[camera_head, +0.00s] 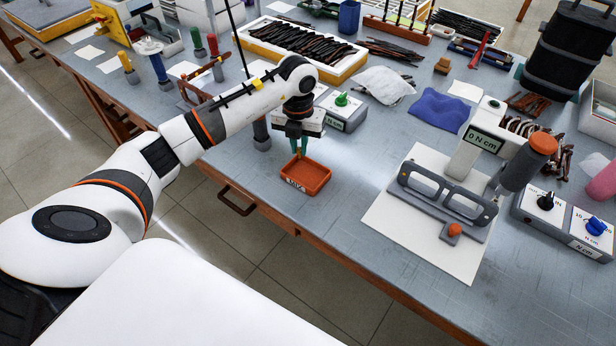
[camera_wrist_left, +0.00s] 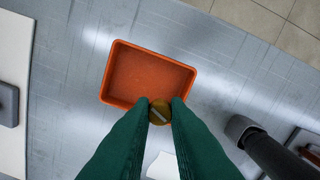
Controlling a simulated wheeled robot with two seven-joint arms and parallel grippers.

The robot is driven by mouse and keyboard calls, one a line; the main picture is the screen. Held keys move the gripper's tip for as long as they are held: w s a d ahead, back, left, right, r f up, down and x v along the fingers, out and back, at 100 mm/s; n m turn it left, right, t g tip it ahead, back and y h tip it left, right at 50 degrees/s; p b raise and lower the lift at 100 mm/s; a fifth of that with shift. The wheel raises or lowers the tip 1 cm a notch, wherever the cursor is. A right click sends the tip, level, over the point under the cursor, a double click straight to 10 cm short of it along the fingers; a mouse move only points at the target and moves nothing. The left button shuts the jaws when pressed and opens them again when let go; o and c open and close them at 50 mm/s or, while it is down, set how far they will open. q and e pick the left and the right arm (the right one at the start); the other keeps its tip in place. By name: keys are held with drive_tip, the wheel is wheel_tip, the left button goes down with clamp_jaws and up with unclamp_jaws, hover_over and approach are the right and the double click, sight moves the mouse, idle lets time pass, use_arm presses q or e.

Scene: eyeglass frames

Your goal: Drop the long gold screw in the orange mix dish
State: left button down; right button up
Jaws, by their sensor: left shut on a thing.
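The orange mix dish (camera_head: 306,178) sits on the blue-grey bench near its front edge, with a label on its front side. It looks empty in the left wrist view (camera_wrist_left: 148,76). My left gripper (camera_head: 299,151) is above the back edge of the dish. In the left wrist view its green fingers (camera_wrist_left: 160,108) are shut on a gold screw (camera_wrist_left: 160,114), seen from its slotted round head. The head appears at the edge of the dish, and the screw's length is hidden from this angle. My right gripper is not in view.
A grey box with a green knob (camera_head: 342,107) stands just behind the dish. A white board with a grey frame fixture (camera_head: 447,205) lies to the right. A dark post with a grey foot (camera_head: 262,140) stands left of the gripper. Bench between dish and board is clear.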

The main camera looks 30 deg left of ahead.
use_arm(q)
wheel_tip(320, 180, down, 6)
drive_tip(key=b, duration=0.3)
drive_tip(key=shift+r+b, duration=0.25)
drive_tip(key=shift+b, duration=0.15)
drive_tip(key=c, duration=1.3)
unclamp_jaws()
wheel_tip(320, 180, up, 12)
drive_tip(key=shift+r, duration=0.1)
